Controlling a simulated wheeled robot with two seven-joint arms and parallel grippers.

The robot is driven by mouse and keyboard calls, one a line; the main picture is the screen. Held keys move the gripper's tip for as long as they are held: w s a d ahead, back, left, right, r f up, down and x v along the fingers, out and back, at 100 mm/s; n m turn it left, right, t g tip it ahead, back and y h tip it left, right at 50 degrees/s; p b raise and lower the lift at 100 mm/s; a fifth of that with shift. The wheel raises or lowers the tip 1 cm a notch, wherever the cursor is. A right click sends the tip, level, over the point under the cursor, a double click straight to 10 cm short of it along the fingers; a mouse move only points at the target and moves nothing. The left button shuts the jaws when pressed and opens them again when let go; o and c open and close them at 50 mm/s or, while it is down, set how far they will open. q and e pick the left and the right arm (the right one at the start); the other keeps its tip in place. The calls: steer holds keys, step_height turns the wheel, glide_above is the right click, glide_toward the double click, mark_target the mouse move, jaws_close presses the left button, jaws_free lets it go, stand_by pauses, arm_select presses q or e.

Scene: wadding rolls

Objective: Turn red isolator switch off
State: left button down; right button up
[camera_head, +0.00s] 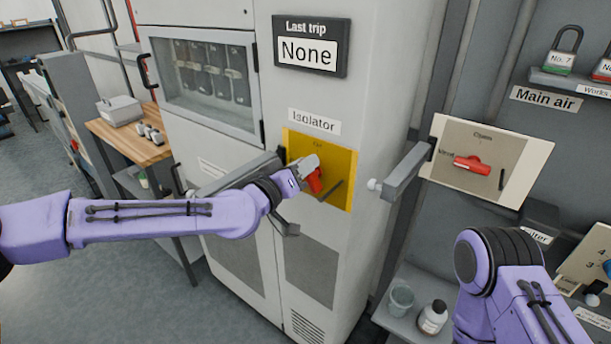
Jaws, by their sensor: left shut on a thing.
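The red isolator switch (315,182) sits on a yellow plate (340,172) under the "Isolator" label on the grey cabinet. My left gripper (308,172) is at the switch and shut on it; its fingers hide part of the red handle. The handle looks tilted, but its exact position cannot be told. My right arm (500,285) comes up at the lower right; its gripper cannot be made out.
A "Main air" panel with a red handle (472,163) is on the right, beside a grey bracket (405,172). A padlock (563,52) stands on a shelf above. A wooden bench (130,140) is at left.

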arm_select(q)
steer(key=shift+w+a+f+n+b, duration=0.2)
steer(key=shift+f+n+b, duration=0.2)
steer(key=shift+n+b, duration=1.25)
steer(key=shift+w+a+f+n+b, duration=0.15)
steer(key=shift+f+n+b, duration=0.25)
steer(key=shift+n+b, duration=1.25)
steer(key=shift+w+a+f+n+b, duration=0.1)
steer(key=shift+a+f+n+b, duration=0.5)
steer(key=shift+n, duration=1.8)
steer(key=shift+d+r+b, duration=0.2)
steer(key=shift+d+b, duration=0.15)
steer(key=c, duration=1)
jaws_free()
steer(key=shift+c, duration=0.2)
steer(key=shift+s+a, duration=0.1)
steer(key=b+v, duration=0.1)
steer(key=v, duration=0.9)
steer(key=shift+s+a, duration=0.1)
